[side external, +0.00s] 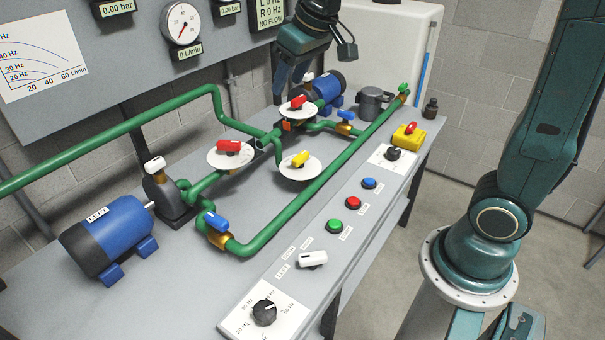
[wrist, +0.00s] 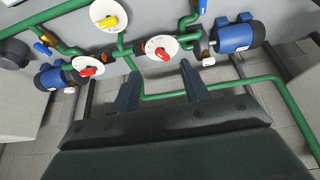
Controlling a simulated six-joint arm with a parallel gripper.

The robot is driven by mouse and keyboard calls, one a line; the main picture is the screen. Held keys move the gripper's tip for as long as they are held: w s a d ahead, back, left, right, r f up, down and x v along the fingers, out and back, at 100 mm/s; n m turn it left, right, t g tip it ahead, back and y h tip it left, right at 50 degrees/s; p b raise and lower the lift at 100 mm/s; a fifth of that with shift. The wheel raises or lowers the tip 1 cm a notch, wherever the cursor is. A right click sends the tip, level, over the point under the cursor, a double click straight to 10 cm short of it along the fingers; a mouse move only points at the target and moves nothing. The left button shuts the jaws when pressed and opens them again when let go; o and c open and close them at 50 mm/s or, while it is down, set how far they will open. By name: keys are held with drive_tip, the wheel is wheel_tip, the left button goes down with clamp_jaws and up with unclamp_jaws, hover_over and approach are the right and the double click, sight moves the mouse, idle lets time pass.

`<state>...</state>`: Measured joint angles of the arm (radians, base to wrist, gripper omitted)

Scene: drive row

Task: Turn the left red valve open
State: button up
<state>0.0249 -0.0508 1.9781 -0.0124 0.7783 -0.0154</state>
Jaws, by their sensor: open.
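The left red valve (side external: 228,147) has a red handle on a round white dial, on the green pipe nearer the motor marked LEFT. Its handle lies roughly left to right in the side view, and the dial marks are too small to read. It also shows in the wrist view (wrist: 162,53), ahead of the fingertips. My gripper (side external: 289,82) is open and empty, above the rear of the bench near the right red valve (side external: 298,103), and apart from the left valve. Both fingers also show in the wrist view (wrist: 158,72).
A yellow valve (side external: 300,159) sits close to the left red valve. A blue valve (side external: 216,222) and the left motor (side external: 108,238) are at the front left. A raised green pipe (side external: 120,130) runs along the wall. Buttons and knobs line the bench's right edge.

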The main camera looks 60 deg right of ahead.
drive_tip(key=shift+o, duration=0.4)
drive_tip(key=o, duration=0.7)
drive_tip(key=shift+w, duration=0.15)
drive_tip(key=m+g+h, duration=0.3)
drive_tip(key=m+h, duration=0.1)
drive_tip(key=m, duration=0.8)
hover_over(228, 142)
drive_tip(key=s+a, duration=0.3)
drive_tip(key=a, duration=0.2)
wheel_tip(228, 142, down, 9)
drive_tip(key=shift+f, duration=0.45)
drive_tip(key=shift+d+f, duration=0.1)
drive_tip(key=x, duration=1.3)
drive_tip(key=shift+w+f, duration=0.25)
drive_tip(key=shift+f, duration=0.05)
